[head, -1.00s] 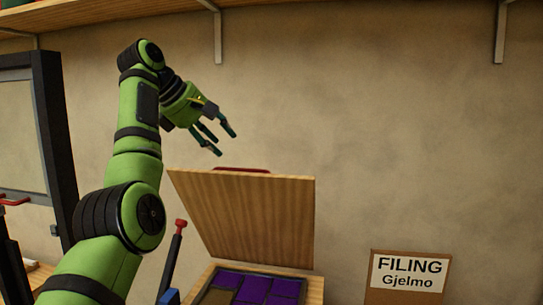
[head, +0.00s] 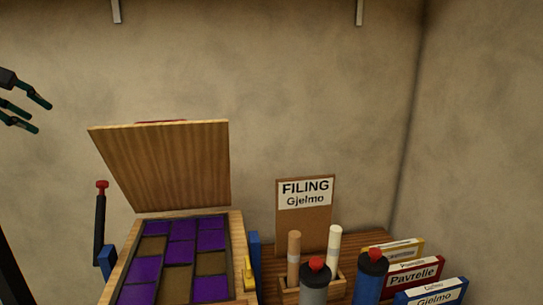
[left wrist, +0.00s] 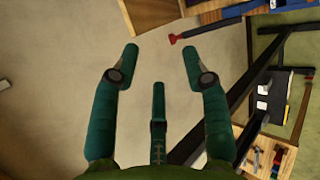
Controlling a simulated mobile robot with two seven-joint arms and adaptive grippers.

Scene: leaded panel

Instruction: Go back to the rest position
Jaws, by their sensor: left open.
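My left gripper (head: 32,108) is at the far left edge of the head view, raised in front of the wall, with only its dark teal fingers showing. In the left wrist view its fingers (left wrist: 160,60) are spread apart with nothing between them. It is left of the wooden box and higher than the panel in it, touching nothing. My right gripper is not in either view.
An open wooden box, its lid (head: 165,165) raised, holds a leaded panel (head: 180,252) with purple and brown panes. A red-tipped dark post (head: 99,225) stands left of it. A "FILING Gjelmo" board (head: 304,225), cylinders and labelled boxes (head: 412,275) stand to the right.

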